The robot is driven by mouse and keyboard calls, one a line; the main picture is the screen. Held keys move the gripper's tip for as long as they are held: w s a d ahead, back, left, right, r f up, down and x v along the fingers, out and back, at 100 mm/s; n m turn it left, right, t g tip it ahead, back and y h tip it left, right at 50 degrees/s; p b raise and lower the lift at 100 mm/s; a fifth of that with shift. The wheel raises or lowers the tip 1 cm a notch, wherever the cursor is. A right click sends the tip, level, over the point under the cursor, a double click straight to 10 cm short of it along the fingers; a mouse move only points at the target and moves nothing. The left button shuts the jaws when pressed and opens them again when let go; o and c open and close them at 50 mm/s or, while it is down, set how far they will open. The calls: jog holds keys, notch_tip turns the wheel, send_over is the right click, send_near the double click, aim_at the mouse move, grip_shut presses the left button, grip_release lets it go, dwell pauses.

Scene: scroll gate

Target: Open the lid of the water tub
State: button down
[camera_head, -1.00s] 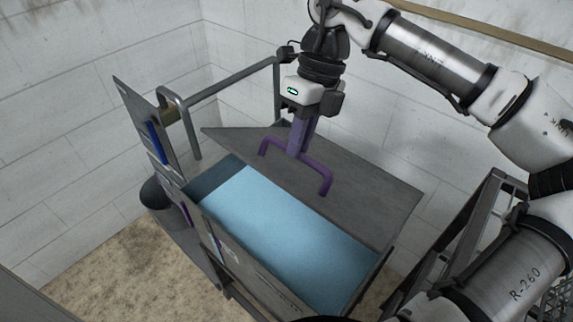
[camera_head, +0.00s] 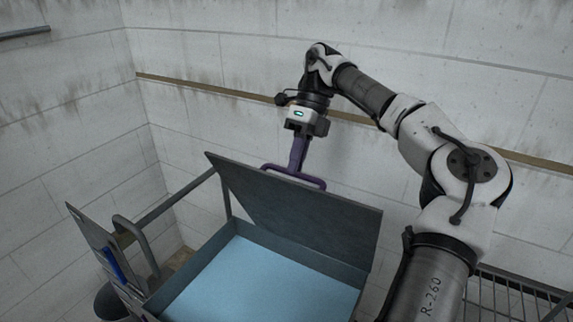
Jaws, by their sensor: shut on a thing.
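The water tub (camera_head: 180,299) is a grey metal box holding light blue water (camera_head: 255,285). Its grey lid (camera_head: 300,218) is tilted up steeply at the far side, with its underside facing me and the water uncovered. The purple lid handle (camera_head: 312,181) shows above the lid's upper edge, partly hidden behind the lid. My gripper (camera_head: 297,166) has purple fingers and points down at the handle. It is shut on the handle; the exact contact is partly hidden by the lid.
A grey metal rail (camera_head: 175,205) runs along the left of the tub. An upright panel with a blue strip (camera_head: 117,264) stands at the left front. A concrete wall with a brown strip (camera_head: 220,95) is behind. A metal rack (camera_head: 505,296) stands at the right.

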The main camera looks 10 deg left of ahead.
jog(key=shift+w+d+f+g+p, duration=0.15)
jog(key=shift+w+d+f, duration=0.1)
jog(key=shift+w, duration=0.25)
jog(key=shift+w+d+f+g+p, duration=0.15)
jog(key=shift+w+d+f, duration=0.15)
jog(key=shift+w, duration=0.25)
jog(key=shift+w+d+f+g+p, duration=0.15)
jog(key=shift+w+d+f, duration=0.1)
jog(key=shift+w, duration=0.25)
jog(key=c, duration=1.7)
grip_release()
jog(key=shift+w+f, duration=0.15)
jog(key=shift+o, duration=1.2)
jog(key=shift+w+f, duration=0.35)
jog(key=shift+w, duration=0.15)
jog(key=shift+s+r, duration=0.15)
jog(key=shift+r, duration=0.25)
jog(key=shift+a+r, duration=0.1)
jog(key=shift+s, duration=0.2)
